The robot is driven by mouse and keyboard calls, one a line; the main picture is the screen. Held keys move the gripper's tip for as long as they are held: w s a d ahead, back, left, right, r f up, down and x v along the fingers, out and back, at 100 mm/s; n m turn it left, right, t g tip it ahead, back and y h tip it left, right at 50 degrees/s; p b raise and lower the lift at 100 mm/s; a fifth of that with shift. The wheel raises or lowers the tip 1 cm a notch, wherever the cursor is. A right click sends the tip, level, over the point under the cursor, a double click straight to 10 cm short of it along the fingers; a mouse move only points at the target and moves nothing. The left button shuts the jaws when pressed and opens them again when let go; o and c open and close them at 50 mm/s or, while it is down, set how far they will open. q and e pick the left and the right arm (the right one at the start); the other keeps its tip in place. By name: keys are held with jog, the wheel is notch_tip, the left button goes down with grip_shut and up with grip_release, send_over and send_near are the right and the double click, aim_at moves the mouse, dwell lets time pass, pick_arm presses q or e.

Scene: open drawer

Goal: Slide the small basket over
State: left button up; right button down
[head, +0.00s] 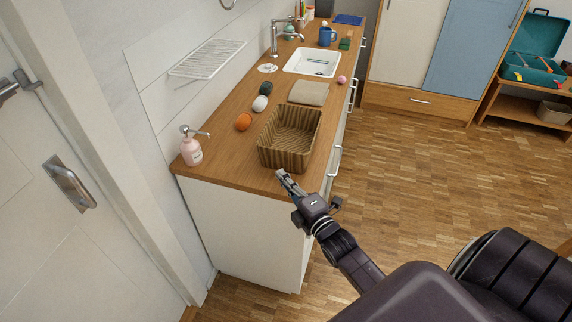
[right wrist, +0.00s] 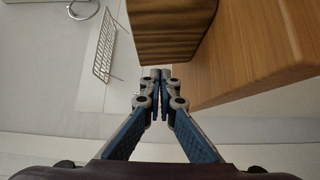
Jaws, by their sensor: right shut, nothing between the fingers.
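A small brown woven basket (head: 290,139) stands upright near the front end of the wooden counter (head: 227,171). It looks empty. My right gripper (head: 282,174) is shut with nothing in it, just in front of the basket's near side at the counter's front edge. In the right wrist view, the closed fingertips (right wrist: 160,74) point at the basket's wall (right wrist: 168,28), with the counter (right wrist: 255,50) to the right. I cannot tell if they touch the basket. My left gripper does not show.
A pink soap bottle (head: 191,150) stands left of the basket. An orange ball (head: 243,121), a white ball (head: 260,103) and a dark ball (head: 265,89) lie left of it. A folded cloth (head: 309,92) lies close behind, before the sink (head: 312,62).

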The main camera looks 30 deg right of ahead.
aim_at(281, 159)
jog(key=w+d, duration=0.3)
jog(key=shift+p, duration=0.4)
jog(key=shift+w, duration=0.1)
jog(key=shift+w+d+f+b, duration=0.1)
jog(key=shift+w+d+b, duration=0.15)
jog(key=shift+b, duration=0.05)
jog(key=w+d+b, duration=0.7)
jog(key=w+d, duration=0.2)
jog(key=shift+w+d+f+b, duration=0.1)
jog(key=shift+d+b, duration=0.2)
jog(key=shift+b, duration=0.05)
jog(key=shift+w+d, duration=0.25)
jog(key=shift+d, duration=0.05)
jog(key=shift+a, duration=0.1)
